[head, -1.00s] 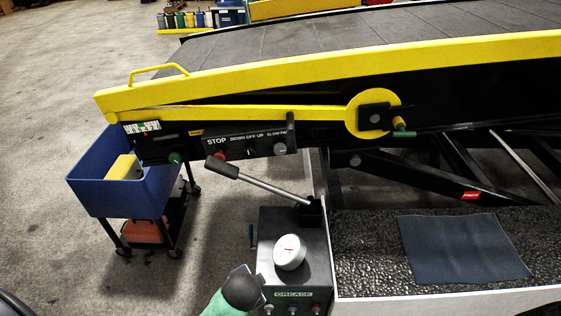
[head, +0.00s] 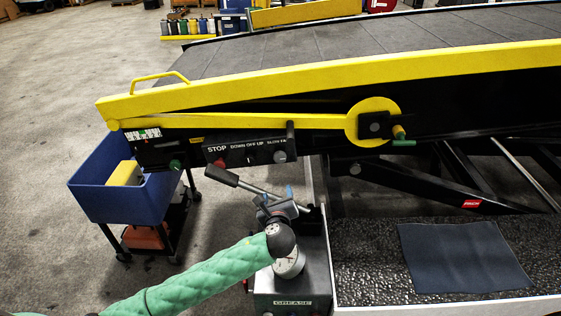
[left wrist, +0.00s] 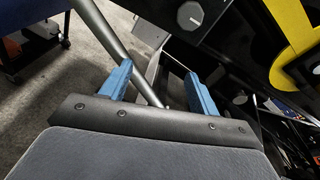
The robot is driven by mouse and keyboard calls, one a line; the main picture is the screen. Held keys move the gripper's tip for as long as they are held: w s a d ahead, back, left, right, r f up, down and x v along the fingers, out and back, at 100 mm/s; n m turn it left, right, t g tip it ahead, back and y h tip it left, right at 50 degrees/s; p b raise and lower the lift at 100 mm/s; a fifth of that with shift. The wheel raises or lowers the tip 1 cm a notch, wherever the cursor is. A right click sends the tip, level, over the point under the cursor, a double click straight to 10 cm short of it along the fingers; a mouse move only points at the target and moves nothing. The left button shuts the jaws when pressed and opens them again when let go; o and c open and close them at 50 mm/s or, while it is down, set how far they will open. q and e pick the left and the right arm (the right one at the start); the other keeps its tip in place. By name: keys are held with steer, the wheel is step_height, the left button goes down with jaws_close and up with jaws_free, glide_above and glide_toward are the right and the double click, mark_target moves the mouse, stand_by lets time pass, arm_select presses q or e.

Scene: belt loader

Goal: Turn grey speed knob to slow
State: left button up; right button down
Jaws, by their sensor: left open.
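The grey speed knob (head: 280,157) sits at the right end of the black control panel (head: 240,150), under the "SLOW" lettering. In the left wrist view the knob (left wrist: 188,14) is a light grey, many-sided disc near the top, beyond the fingers. My left gripper (head: 277,198) is below the knob, apart from it, over the grease box. Its two blue fingers (left wrist: 156,82) are spread with nothing clamped between them. My right gripper is not in view.
A lever with a dark handle (head: 222,170) slants down beside my left gripper. A red stop button (head: 219,162) and a middle switch (head: 250,159) share the panel. A gauge (head: 290,264) stands on the grease box. A blue cart (head: 120,203) is at left.

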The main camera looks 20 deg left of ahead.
mark_target(280, 160)
arm_select(q)
steer(key=w+r+m+t, duration=0.1)
steer(key=r+m, duration=0.1)
steer(key=w+r+m+t, duration=0.1)
steer(key=w+r+m, duration=0.1)
steer(key=shift+w+a+r+m, duration=0.1)
steer(key=shift+w+a+m, duration=0.1)
steer(key=shift+w+m, duration=0.1)
steer(key=shift+w+r, duration=0.1)
steer(key=shift+w, duration=0.1)
steer(key=shift+w+a+r+p, duration=0.1)
steer(key=shift+w+p, duration=0.2)
steer(key=shift+p, duration=0.1)
steer(key=p+x, duration=0.3)
steer(key=x, duration=0.2)
steer(key=shift+w+a+r, duration=0.1)
steer(key=shift+w, duration=0.2)
steer(key=shift+w+a, duration=0.2)
steer(key=shift+w, duration=0.45)
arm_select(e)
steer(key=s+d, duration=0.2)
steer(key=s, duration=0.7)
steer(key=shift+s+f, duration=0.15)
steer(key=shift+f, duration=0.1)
arm_select(q)
steer(key=shift+c, duration=0.2)
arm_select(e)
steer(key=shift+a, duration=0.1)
